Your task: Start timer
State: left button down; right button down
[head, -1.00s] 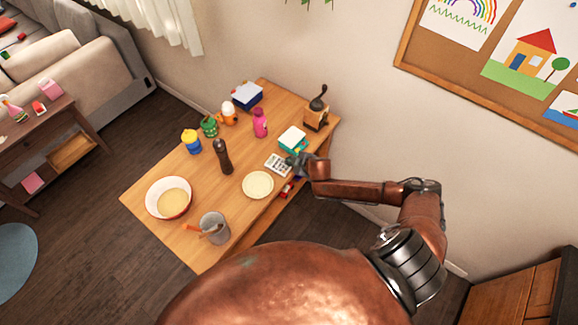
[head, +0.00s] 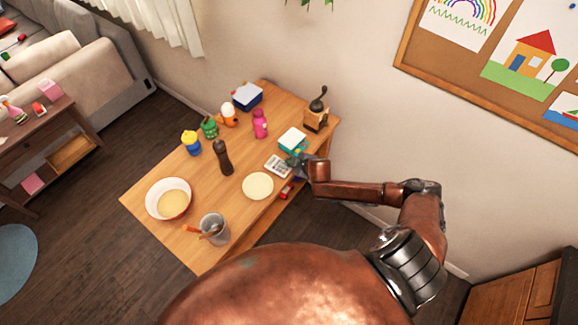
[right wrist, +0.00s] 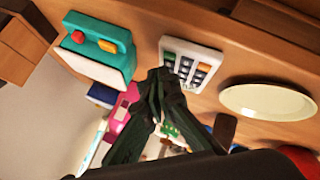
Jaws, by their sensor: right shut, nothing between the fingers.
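A white keypad device (head: 278,166) with dark, green and orange buttons lies on the wooden table, near its right edge. It looks like the timer, and it also shows in the right wrist view (right wrist: 190,62). My right gripper (head: 295,162) is at the device's right side in the head view. In the right wrist view my gripper (right wrist: 166,84) is shut and empty, its tips close to the keypad's lower left part. I cannot tell whether the tips touch it. My left gripper is not in view.
A teal box (right wrist: 98,50) with red and orange parts stands beside the device. A pale plate (head: 258,186) lies on its other side. A pepper mill (head: 223,158), a pink bottle (head: 260,124), a coffee grinder (head: 316,112) and a bowl (head: 168,198) stand farther off.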

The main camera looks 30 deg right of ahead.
aim_at(290, 168)
jog(key=shift+f, duration=0.1)
jog(key=shift+f, duration=0.35)
jog(key=shift+f, duration=0.3)
dwell(0.7)
jog(key=shift+r, duration=0.1)
jog(key=shift+r+p, duration=0.6)
jog(key=shift+r, duration=0.05)
notch_tip(290, 168, up, 5)
jog(key=p, duration=0.5)
dwell(0.3)
